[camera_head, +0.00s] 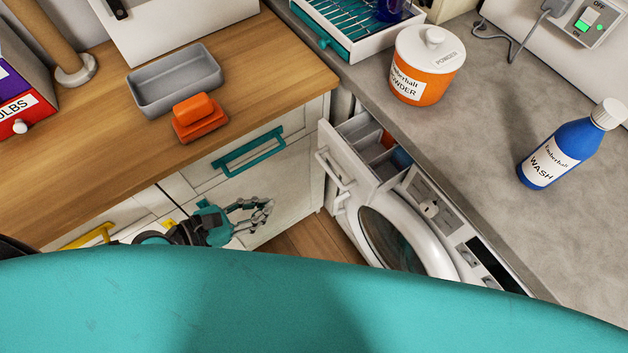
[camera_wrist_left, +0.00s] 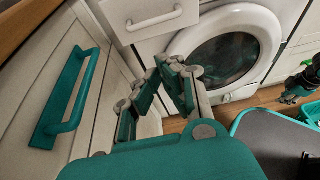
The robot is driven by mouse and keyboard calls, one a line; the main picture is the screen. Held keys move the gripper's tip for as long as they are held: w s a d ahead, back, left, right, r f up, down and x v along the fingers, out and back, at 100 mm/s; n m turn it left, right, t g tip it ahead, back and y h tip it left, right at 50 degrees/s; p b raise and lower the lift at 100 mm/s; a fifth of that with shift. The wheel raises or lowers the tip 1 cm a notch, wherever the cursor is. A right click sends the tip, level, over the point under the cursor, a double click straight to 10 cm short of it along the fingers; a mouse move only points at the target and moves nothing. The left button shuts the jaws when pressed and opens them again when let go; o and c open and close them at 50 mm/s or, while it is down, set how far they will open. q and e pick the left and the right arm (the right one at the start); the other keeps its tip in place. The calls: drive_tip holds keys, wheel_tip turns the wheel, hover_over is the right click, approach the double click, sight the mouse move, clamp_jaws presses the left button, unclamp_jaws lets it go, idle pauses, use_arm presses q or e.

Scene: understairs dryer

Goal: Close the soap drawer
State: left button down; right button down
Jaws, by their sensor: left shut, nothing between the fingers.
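The soap drawer (camera_head: 334,151) is pulled out of the top left of the white washing machine (camera_head: 440,205). Its grey compartments are visible from above. In the left wrist view its white front with a bar handle (camera_wrist_left: 154,20) is at the top, ahead of my fingers. My left gripper (camera_head: 264,209) is shut and empty, in front of the white cabinet, to the left of and below the drawer and apart from it. The left wrist view shows its fingers (camera_wrist_left: 168,72) below the drawer handle. What looks like my right gripper (camera_wrist_left: 300,84) is at the right edge there, its jaws unclear.
A cabinet drawer with a teal handle (camera_head: 249,152) is close to my left gripper. A powder jar (camera_head: 426,68) and a blue wash bottle (camera_head: 562,150) stand on the grey counter.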

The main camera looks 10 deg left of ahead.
use_arm(q)
drive_tip(key=r+p+x, duration=0.2)
drive_tip(key=p+x, duration=0.3)
drive_tip(key=x, duration=0.8)
drive_tip(key=shift+w+d, duration=0.3)
drive_tip(key=shift+d, duration=0.1)
